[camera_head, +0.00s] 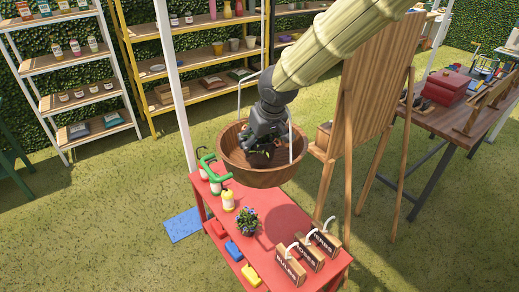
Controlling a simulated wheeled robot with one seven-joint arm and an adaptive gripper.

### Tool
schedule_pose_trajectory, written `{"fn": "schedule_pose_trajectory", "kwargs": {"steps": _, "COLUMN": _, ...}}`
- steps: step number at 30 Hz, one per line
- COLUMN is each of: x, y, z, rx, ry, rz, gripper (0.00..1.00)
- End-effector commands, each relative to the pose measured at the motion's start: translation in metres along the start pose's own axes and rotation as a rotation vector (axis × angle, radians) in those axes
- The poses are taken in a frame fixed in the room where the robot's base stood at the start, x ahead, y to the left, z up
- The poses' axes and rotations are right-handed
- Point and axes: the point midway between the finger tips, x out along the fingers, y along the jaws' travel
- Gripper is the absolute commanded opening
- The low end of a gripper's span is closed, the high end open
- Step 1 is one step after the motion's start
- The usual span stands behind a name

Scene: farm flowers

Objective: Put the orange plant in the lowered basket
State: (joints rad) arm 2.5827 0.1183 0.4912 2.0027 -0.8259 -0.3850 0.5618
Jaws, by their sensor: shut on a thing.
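The lowered basket (262,177) is a round brown wooden bowl held by thin white hangers, just above the back of the red table. My gripper (264,146) reaches down into the basket's opening from above. It is shut on a potted plant (262,158) with a dark pot and green leaves, which sits within the basket's outline. The gripper and the rim hide much of the plant, so its orange colour does not show clearly. I cannot tell whether the pot touches the basket's bottom.
A wooden easel board (378,85) stands close to the right of the basket. Shelves (75,65) line the hedge behind. Grass is open at the left.

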Motion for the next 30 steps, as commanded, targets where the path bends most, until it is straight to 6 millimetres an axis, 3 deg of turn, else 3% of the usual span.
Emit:
{"fn": "schedule_pose_trajectory", "kwargs": {"steps": 7, "x": 0.021, "y": 0.0, "z": 0.012, "rx": -0.001, "ry": 0.002, "rz": 0.003, "gripper": 0.37}}
{"fn": "schedule_pose_trajectory", "kwargs": {"steps": 16, "x": 0.028, "y": 0.001, "z": 0.011, "rx": 0.001, "ry": 0.001, "rz": 0.0, "gripper": 0.37}}
{"fn": "schedule_pose_trajectory", "kwargs": {"steps": 17, "x": 0.029, "y": 0.001, "z": 0.012, "rx": 0.0, "ry": 0.001, "rz": 0.0, "gripper": 0.76}}
{"fn": "schedule_pose_trajectory", "kwargs": {"steps": 21, "x": 0.028, "y": 0.001, "z": 0.011, "rx": 0.0, "ry": 0.001, "rz": 0.0, "gripper": 1.0}}
{"fn": "schedule_pose_trajectory", "kwargs": {"steps": 30, "x": 0.027, "y": 0.002, "z": 0.012, "rx": 0.002, "ry": 0.001, "rz": 0.001, "gripper": 1.0}}
